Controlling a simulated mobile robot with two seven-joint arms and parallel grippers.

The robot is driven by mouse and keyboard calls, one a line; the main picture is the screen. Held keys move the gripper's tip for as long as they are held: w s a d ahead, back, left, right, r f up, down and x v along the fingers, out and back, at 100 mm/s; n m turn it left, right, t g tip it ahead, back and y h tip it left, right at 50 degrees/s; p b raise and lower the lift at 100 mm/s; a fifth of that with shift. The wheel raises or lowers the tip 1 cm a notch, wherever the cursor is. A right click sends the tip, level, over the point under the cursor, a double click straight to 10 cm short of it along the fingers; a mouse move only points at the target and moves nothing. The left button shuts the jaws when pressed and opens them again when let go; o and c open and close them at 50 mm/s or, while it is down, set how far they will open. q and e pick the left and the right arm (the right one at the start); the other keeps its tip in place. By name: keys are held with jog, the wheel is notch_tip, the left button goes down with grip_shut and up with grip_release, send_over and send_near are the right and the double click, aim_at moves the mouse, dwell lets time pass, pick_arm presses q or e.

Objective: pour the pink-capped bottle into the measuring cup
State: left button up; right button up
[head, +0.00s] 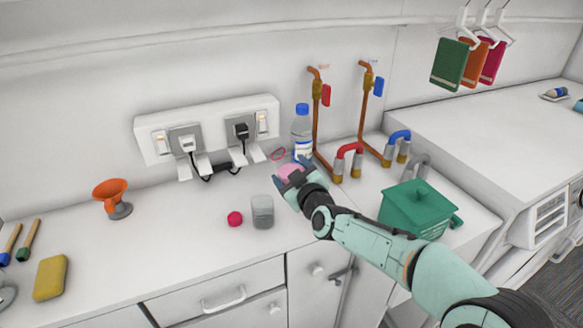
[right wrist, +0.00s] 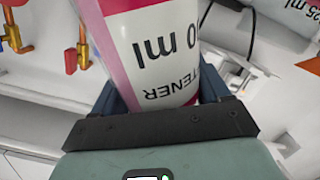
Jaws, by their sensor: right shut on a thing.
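My right gripper (head: 291,178) is shut on a pink and white bottle (right wrist: 150,45) with printed lettering, which fills the middle of the right wrist view. In the head view only a pink part of the bottle (head: 289,171) shows, as my gripper covers the rest. I cannot tell its tilt. A small pink-red round piece, perhaps the cap (head: 235,218), lies on the counter. The clear grey measuring cup (head: 262,212) stands upright just right of it, left of and nearer than my right gripper. My left gripper is not in view.
A blue-capped bottle (head: 302,133) stands behind my right gripper, near copper pipes with red (head: 326,95) and blue valves. A green lidded box (head: 415,210) sits right, beside my forearm. An orange funnel-like item (head: 111,196) and yellow sponge (head: 50,277) lie left. The counter between is clear.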

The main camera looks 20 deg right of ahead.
jog(key=shift+r+n+p, duration=0.1)
jog(key=shift+n+p, duration=0.2)
jog(key=shift+p, duration=0.15)
jog(key=shift+d+n+p, duration=0.1)
jog(key=shift+n+p, duration=0.3)
jog(key=shift+p, duration=0.5)
jog(key=shift+s+d+f+n+g+h+p, duration=0.1)
jog(key=shift+d+f+n+g+h+p, duration=0.4)
jog(key=shift+n+p, duration=0.65)
jog(key=shift+s+d+f+n+h+p, duration=0.15)
jog(key=shift+d+f+n+p, duration=0.15)
jog(key=shift+f+n+p, duration=0.25)
jog(key=shift+w+d+f+n+h+p, duration=0.15)
jog(key=shift+d+f+n+p, duration=0.15)
jog(key=shift+p, duration=0.3)
jog(key=shift+s+d+f+n+g+h+p, duration=0.1)
jog(key=shift+f+n+g+h+p, duration=0.05)
jog(key=shift+f+n+p, duration=0.3)
jog(key=shift+s+d+f+n+g+h+p, duration=0.1)
jog(key=shift+f+n+g+h+p, duration=0.05)
jog(key=shift+f+n+p, duration=0.2)
jog(key=shift+n+p, duration=0.4)
jog(key=shift+p, duration=0.1)
jog(key=shift+f, duration=0.1)
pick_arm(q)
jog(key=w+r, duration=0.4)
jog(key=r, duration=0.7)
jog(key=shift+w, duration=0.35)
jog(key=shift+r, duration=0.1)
